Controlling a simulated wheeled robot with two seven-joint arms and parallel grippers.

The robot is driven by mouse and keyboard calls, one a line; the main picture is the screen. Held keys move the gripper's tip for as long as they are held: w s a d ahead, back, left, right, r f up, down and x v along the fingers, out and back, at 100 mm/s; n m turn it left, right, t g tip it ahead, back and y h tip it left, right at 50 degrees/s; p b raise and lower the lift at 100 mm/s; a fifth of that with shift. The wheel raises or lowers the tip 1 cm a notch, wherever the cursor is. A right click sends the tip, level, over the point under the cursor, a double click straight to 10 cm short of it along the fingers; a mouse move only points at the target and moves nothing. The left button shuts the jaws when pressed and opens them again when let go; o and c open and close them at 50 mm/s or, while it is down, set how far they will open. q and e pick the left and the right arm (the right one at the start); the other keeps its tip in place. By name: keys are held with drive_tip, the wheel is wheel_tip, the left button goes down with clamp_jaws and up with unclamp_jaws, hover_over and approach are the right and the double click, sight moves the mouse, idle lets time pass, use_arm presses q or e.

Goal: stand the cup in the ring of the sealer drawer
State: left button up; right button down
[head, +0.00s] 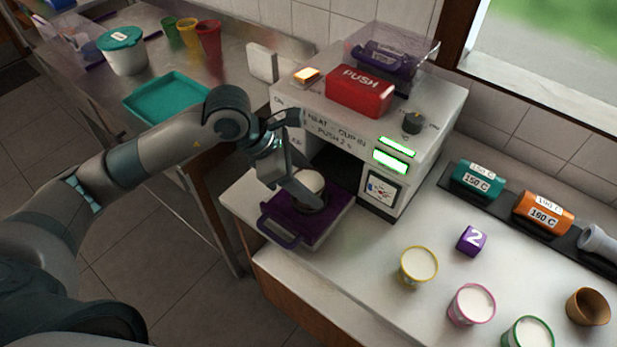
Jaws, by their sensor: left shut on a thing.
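The sealer (352,125) is a white machine with its purple-handled drawer (285,236) pulled out at the front. A cup (311,180) with a white top is over the drawer's dark ring (322,207), upright as far as I see. My left gripper (309,190) is shut on this cup, coming in from the left. The finger covers much of the cup's side and part of the ring, so I cannot tell whether the cup's base rests in the ring. My right gripper is not in view.
Yellow (419,265), pink (471,304) and green (527,333) rimmed filled cups stand on the counter at right. A purple block (471,241) marked 2, a brown cup (588,307) and teal (477,182) and orange (543,213) cylinders are nearby. A teal tray (166,97) lies on the steel table.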

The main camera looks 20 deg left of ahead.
use_arm(q)
drive_tip(key=shift+f, duration=0.1)
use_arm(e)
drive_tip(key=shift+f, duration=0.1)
use_arm(q)
drive_tip(key=o, duration=1.1)
drive_tip(key=shift+o, duration=0.2)
drive_tip(key=b+v, duration=0.3)
drive_tip(key=v, duration=0.9)
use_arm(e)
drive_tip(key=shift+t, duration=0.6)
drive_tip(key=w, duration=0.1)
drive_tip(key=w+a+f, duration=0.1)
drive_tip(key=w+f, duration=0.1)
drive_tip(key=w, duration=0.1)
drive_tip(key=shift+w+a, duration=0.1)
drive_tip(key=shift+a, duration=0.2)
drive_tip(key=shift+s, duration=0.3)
